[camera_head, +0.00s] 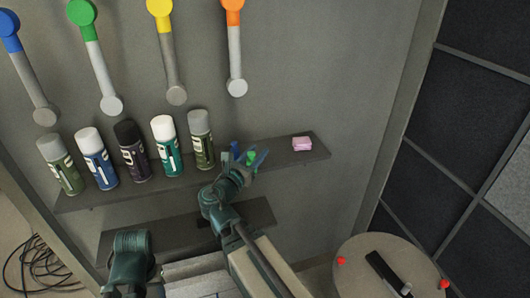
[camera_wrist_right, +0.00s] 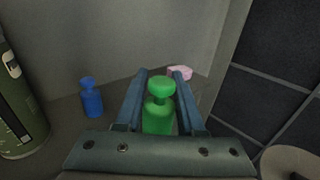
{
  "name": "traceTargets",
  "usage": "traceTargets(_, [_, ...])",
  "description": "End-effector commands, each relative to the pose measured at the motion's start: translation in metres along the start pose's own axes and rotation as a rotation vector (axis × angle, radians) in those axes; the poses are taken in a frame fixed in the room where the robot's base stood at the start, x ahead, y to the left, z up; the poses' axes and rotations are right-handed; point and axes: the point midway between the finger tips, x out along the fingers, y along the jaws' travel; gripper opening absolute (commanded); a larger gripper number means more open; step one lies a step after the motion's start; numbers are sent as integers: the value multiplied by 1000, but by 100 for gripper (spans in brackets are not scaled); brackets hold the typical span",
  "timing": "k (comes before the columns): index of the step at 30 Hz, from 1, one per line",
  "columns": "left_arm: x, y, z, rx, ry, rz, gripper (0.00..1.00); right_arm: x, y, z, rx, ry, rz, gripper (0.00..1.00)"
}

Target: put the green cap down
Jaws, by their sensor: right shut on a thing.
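The green cap (camera_wrist_right: 159,104) is a bright green piece with a rounded knob on top and a wider body. It is upright between the two fingers of my right gripper (camera_wrist_right: 158,98), which is shut on it. In the head view the right gripper (camera_head: 252,157) is over the upper shelf (camera_head: 271,149), with a bit of the green cap (camera_head: 251,156) showing between its fingers. The cap's underside is hidden, so I cannot tell whether it touches the shelf. Part of my left arm shows at the bottom left, but its fingers are not visible.
A blue cap (camera_wrist_right: 91,98) stands left of the gripper. A pink block (camera_head: 302,144) lies near the shelf's right end. Several spray cans, the nearest olive green (camera_head: 201,140), stand to the left. A round table (camera_head: 358,262) is at lower right. Shelf space shows between gripper and block.

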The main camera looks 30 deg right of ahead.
Motion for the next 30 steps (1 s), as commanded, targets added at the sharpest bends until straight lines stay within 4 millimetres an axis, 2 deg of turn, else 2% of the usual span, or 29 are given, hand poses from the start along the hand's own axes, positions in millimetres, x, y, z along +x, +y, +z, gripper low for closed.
traceTargets(5, [4,0,0,0,0,0,50,33,11,-4,0,0,-5,0])
traceTargets(12, [10,1,-1,0,0,0,50,93,29,-10,0,0,-4,0])
traceTargets(18, [13,1,-1,0,0,0,50,128,38,-13,0,0,-2,0])
traceTargets(22, [14,1,-1,0,0,0,50,138,40,-14,0,0,-2,0])
traceTargets(30, [14,1,-1,0,0,0,50,143,41,-14,0,0,-1,0])
